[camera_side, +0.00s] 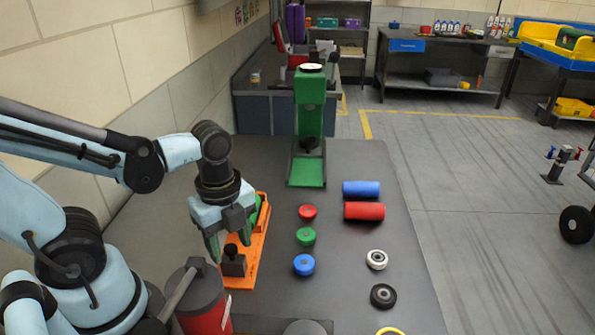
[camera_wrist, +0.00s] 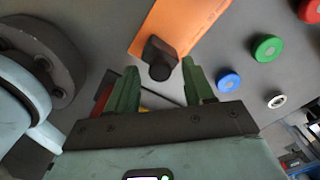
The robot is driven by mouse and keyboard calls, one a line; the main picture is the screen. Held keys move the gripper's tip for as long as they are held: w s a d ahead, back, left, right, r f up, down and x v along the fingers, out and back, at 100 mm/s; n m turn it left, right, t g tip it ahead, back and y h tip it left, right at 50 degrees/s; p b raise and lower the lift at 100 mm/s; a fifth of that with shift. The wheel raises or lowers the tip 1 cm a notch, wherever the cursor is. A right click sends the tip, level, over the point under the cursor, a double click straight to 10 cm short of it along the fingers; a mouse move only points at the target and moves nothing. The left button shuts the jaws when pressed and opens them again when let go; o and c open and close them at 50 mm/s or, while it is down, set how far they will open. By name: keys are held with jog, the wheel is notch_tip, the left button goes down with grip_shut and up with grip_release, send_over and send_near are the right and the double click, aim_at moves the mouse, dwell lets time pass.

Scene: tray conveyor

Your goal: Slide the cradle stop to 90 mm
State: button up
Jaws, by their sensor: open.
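The cradle is an orange plate (camera_side: 253,255) on the dark table, left of the row of coloured caps. A dark block with a round black knob, which looks like the cradle stop (camera_side: 233,262), sits at its near end. A green part (camera_side: 256,212) lies at the far end of the plate, partly hidden by my gripper. My gripper (camera_side: 229,246) is open, with its green fingers pointing down close to the stop. In the wrist view the stop's knob (camera_wrist: 160,68) shows just beyond and between the open fingertips (camera_wrist: 159,80), and the orange plate (camera_wrist: 190,22) extends past it.
Red (camera_side: 307,211), green (camera_side: 306,236) and blue (camera_side: 303,264) caps stand right of the cradle. Blue (camera_side: 361,188) and red (camera_side: 364,211) cylinders lie farther right. A green press (camera_side: 310,110) stands behind. A red canister (camera_side: 203,302) stands near the front left.

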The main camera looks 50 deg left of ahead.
grip_shut()
dwell(0.3)
jog(key=w+a, duration=0.6)
jog(key=shift+w+a, duration=0.25)
dwell(0.4)
grip_release()
jog(key=shift+s, duration=0.1)
